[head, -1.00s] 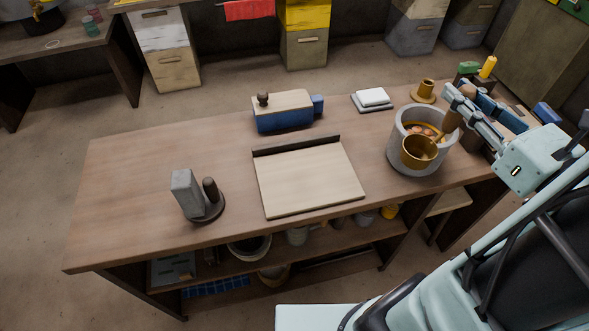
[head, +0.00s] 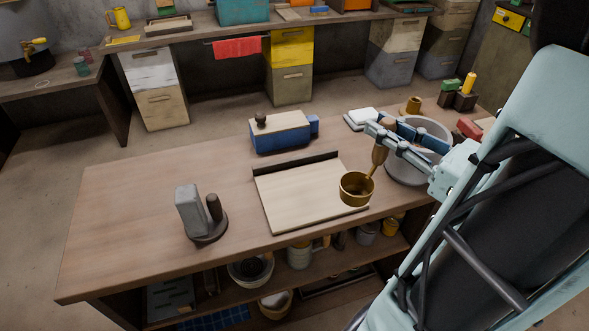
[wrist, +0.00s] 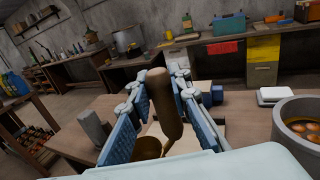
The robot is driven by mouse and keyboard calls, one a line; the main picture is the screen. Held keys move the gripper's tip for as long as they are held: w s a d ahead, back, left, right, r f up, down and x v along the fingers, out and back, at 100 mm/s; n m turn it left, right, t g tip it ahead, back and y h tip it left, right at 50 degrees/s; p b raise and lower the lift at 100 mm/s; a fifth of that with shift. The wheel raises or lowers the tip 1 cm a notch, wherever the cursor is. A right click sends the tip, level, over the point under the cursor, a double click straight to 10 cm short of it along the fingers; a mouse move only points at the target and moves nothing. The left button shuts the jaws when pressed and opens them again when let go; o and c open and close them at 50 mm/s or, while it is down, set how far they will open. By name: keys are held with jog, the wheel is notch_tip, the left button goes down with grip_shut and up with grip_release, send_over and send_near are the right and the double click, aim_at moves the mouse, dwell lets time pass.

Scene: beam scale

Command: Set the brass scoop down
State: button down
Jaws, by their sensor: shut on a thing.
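The brass scoop (head: 356,190) has a round brass bowl and a brown wooden handle. My gripper (head: 378,132) is shut on its handle and holds it bowl-down over the right part of the pale board on the bench. In the wrist view the handle (wrist: 167,105) stands between the blue finger pads, and the scoop's bowl (wrist: 148,147) is partly hidden behind my gripper. The bowl appears to be above the board (head: 300,196), but I cannot tell how high.
A grey pot (head: 405,172) stands to the right, partly behind my arm; its round contents show in the wrist view (wrist: 300,128). A blue box with a wooden lid (head: 280,140) is behind the board. A grey block on a dark base (head: 192,210) stands left.

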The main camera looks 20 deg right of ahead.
jog(key=w+d+f+b, duration=0.1)
jog(key=w+f+b, duration=1.1)
jog(key=w+f, duration=0.1)
jog(key=shift+w+d+b, duration=0.35)
jog(key=shift+d, duration=0.05)
jog(key=shift+f, duration=0.1)
jog(key=c, duration=1.8)
grip_release()
jog(key=p+v, duration=0.2)
jog(key=v, duration=1)
